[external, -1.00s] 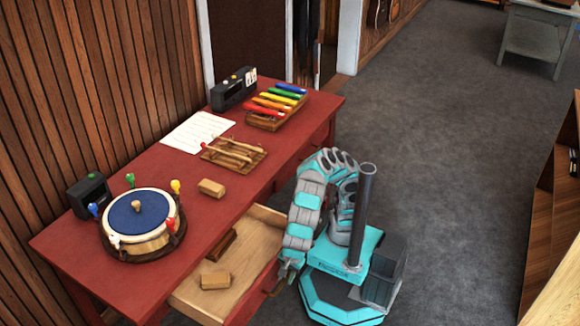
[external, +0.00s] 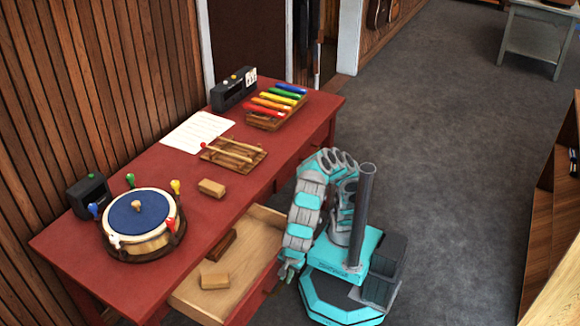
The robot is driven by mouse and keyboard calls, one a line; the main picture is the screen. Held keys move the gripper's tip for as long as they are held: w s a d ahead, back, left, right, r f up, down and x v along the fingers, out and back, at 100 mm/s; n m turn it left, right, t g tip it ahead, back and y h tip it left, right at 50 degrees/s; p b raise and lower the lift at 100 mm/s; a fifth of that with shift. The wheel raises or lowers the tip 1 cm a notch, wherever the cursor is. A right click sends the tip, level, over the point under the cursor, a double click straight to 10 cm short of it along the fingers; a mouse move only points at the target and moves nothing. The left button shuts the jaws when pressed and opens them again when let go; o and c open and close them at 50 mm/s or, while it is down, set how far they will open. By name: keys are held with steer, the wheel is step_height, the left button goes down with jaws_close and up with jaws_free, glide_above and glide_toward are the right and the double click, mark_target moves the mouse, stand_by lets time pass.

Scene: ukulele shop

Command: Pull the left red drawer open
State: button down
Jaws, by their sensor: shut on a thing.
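The left red drawer (external: 252,299) stands pulled well out from the front of the red table (external: 190,237). Its pale wooden inside shows. A light wooden block (external: 214,281) and a darker brown block (external: 222,244) lie in it. My gripper (external: 286,271) is low at the right end of the drawer's red front, shut on its handle. The handle and the fingertips are small and mostly hidden by the arm.
On the table are a blue-topped drum (external: 139,212), a wooden block (external: 211,188), a mallet tray (external: 233,155), a white sheet (external: 198,132), a colourful xylophone (external: 268,114) and two dark boxes (external: 233,89) (external: 88,194).

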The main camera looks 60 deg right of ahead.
stand_by(0.5)
steer(key=s+p, duration=0.2)
steer(key=s, duration=0.7)
steer(key=shift+s, duration=0.35)
steer(key=c, duration=0.9)
jaws_free()
steer(key=shift+w, duration=0.1)
